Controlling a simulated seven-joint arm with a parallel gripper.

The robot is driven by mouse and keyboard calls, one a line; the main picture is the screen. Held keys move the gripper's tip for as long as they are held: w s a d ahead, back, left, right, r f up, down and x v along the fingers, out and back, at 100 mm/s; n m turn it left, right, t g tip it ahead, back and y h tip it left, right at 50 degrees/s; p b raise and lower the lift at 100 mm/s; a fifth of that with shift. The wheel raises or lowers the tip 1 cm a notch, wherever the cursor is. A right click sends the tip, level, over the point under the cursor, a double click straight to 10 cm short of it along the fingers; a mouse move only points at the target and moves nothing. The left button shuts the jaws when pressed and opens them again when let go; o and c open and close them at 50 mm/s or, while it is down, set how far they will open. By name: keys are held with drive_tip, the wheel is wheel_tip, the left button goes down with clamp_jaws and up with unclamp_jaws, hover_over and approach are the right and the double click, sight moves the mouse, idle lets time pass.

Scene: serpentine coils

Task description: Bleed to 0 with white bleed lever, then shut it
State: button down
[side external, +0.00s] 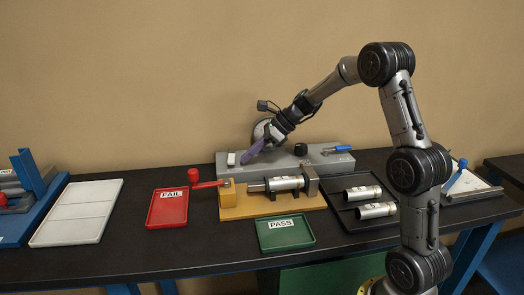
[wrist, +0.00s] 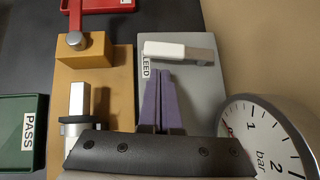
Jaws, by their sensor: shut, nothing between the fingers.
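The white bleed lever (wrist: 165,49) lies across the grey base block beside a label partly reading "EED" in the wrist view; its grey metal end points right. In the side view the lever (side external: 231,158) is at the block's left end. My gripper (wrist: 163,74) has purple fingers shut together and empty, with the tips just short of the lever; I cannot tell if they touch it. In the side view my gripper (side external: 248,156) is just right of the lever. The round bar gauge (wrist: 268,135) shows the numerals 1 and 2; its needle cannot be made out.
A tan fixture (side external: 273,208) holds a metal cylinder (side external: 284,184) in front of the grey block (side external: 318,158). A red FAIL tray (side external: 168,216), green PASS tray (side external: 284,240) and black tray with two cylinders (side external: 345,214) surround it. A blue-handled valve (side external: 340,149) is at the block's right.

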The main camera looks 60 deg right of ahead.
drive_tip(key=shift+w+a, duration=0.3)
drive_tip(key=shift+w, duration=0.15)
drive_tip(key=shift+a, duration=0.1)
drive_tip(key=shift+a+m, duration=0.15)
drive_tip(key=shift+m, duration=0.15)
